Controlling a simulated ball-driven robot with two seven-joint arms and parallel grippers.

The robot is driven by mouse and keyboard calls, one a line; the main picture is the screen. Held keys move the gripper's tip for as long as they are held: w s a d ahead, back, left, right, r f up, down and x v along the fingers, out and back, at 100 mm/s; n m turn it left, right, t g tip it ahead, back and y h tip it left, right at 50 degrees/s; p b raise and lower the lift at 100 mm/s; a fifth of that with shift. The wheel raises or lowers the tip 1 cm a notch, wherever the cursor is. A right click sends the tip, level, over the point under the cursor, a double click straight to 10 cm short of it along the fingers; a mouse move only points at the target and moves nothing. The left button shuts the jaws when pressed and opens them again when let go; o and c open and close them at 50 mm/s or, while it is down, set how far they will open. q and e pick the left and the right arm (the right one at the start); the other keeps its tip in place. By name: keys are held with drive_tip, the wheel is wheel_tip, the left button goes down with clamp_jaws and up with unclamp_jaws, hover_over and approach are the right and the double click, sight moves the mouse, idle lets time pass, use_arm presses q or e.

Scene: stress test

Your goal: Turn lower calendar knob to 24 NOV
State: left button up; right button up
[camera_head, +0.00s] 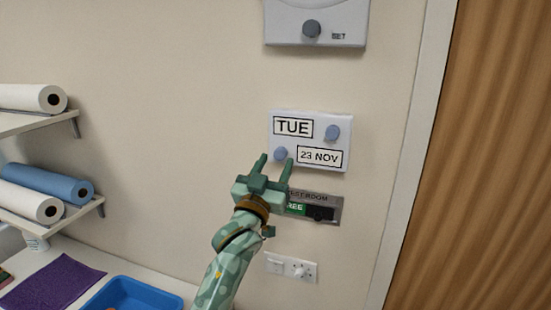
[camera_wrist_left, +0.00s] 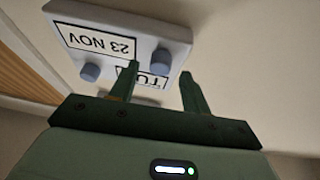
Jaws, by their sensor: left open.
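The white wall calendar (camera_head: 310,165) shows TUE in its upper window and 23 NOV in its lower window. The lower knob (camera_head: 280,154) is a blue-grey round knob left of the date; the upper knob (camera_head: 332,132) sits right of TUE. My green left gripper (camera_head: 276,160) is open, its fingertips to either side of the lower knob in the picture. In the left wrist view the calendar (camera_wrist_left: 60,12) appears upside down, and the lower knob (camera_wrist_left: 162,58) shows between and beyond the fingertips (camera_wrist_left: 160,71). I cannot tell whether the fingers touch it. My right gripper is out of view.
A restroom sign with a slider (camera_head: 322,212) is below the calendar, partly behind my gripper. A switch plate (camera_head: 291,268) is lower down, and a white SET box (camera_head: 290,30) above. Shelves with rolls (camera_head: 50,185) stand left. A wooden door (camera_head: 490,170) is right.

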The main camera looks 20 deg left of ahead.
use_arm(q)
drive_tip(key=shift+w+r, duration=0.25)
drive_tip(key=shift+w, duration=0.35)
drive_tip(key=c, duration=1)
drive_tip(key=m+h+p, duration=0.1)
drive_tip(key=m+p, duration=0.1)
drive_tip(key=m, duration=0.1)
drive_tip(key=m+g+h+p, duration=0.1)
drive_tip(key=m+h+p, duration=0.1)
drive_tip(key=m, duration=0.1)
drive_tip(key=shift+a+r+p, duration=0.15)
drive_tip(key=shift+r+p, duration=0.05)
drive_tip(key=shift+p, duration=0.1)
drive_tip(key=shift+a+m+g+h+p, duration=0.1)
drive_tip(key=shift+m+g+h+p, duration=0.35)
drive_tip(key=shift+m+p, duration=0.6)
drive_tip(key=shift+m+g+h+p, duration=0.35)
drive_tip(key=shift+m+h+p, duration=0.15)
drive_tip(key=shift+m, duration=0.95)
